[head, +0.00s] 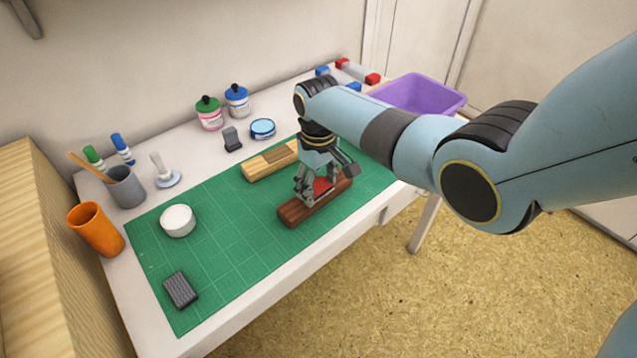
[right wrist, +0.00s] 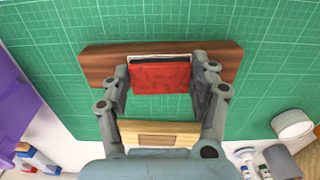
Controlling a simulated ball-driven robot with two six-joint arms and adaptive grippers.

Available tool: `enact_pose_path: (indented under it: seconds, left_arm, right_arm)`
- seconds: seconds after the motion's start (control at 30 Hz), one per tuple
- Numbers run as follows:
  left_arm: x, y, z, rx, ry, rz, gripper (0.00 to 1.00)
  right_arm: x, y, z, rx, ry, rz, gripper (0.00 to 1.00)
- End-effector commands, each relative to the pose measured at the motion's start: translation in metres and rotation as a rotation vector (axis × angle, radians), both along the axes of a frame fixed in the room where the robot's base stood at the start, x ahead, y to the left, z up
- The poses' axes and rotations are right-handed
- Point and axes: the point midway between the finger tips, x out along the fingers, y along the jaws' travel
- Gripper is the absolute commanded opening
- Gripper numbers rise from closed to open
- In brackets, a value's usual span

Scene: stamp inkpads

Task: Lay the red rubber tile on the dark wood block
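The red rubber tile (right wrist: 160,78) sits between the two fingers of my right gripper (right wrist: 162,72) in the right wrist view. The fingers press in at its left and right edges. The dark wood block (right wrist: 100,65) lies on the green mat beneath; a pale outline and a dark strip show along the tile's far edge. The tile overlaps the block's near edge; any gap between them is hard to tell. In the head view the block (head: 293,213) shows under the gripper (head: 317,196), with the red tile (head: 321,185) partly hidden by the fingers. My left gripper is not in view.
A light wood block (head: 262,168) lies behind the dark one on the green mat (head: 225,255). A white round tub (head: 178,220) and a dark ridged tile (head: 181,290) stand left.

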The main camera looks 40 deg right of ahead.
Motion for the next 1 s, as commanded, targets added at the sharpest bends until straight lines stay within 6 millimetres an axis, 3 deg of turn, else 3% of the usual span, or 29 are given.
enact_pose_path:
  seconds: [0.03, 0.17, 0.57, 1.0]
  left_arm:
    - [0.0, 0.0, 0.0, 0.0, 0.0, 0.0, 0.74]
    - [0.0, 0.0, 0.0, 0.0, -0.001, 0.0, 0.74]
    - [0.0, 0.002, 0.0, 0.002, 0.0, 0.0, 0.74]
    - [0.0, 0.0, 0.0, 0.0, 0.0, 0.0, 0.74]
  right_arm:
    - [0.0, 0.0, 0.0, 0.0, 0.0, 0.0, 0.69]
    - [0.0, 0.0, 0.0, 0.0, 0.0, 0.0, 0.86]
    - [0.001, 0.0, 0.009, -0.001, -0.003, 0.0, 0.86]
    - [0.001, 0.0, 0.097, -0.001, -0.003, 0.0, 0.86]
